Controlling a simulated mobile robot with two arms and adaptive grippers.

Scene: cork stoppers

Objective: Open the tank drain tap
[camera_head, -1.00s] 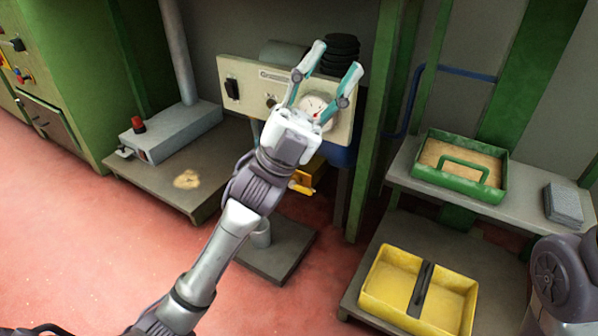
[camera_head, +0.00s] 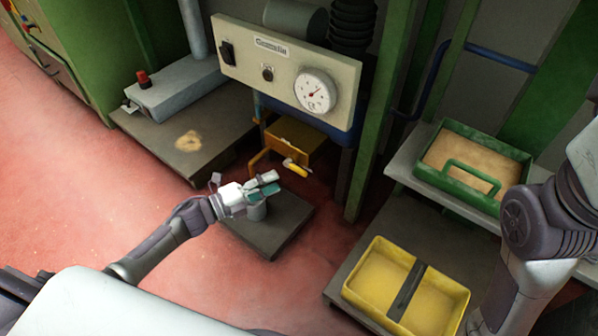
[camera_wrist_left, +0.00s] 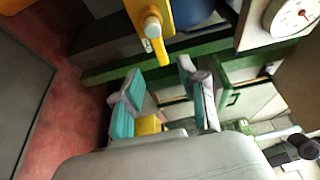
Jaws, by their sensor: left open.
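The drain tap's yellow lever (camera_head: 295,168) shows below the blue tank (camera_head: 342,138), beside an orange-yellow pipe and bracket. In the left wrist view the yellow tap (camera_wrist_left: 152,25) is at the top centre, with its lever pointing down. My left gripper (camera_head: 268,183) is just below and left of the lever, apart from it, with its fingers pointing right. In the left wrist view the gripper (camera_wrist_left: 158,90) is open and empty, and the tap lies beyond the fingers. My right arm shows at the right edge, but its gripper is out of view.
A cream panel with a round gauge (camera_head: 315,91) hangs above the tap. A low dark plate (camera_head: 285,235) lies under the gripper. A green post stands right of the tap. A yellow tray (camera_head: 455,290) and a green tray (camera_head: 430,178) rest on shelves at right.

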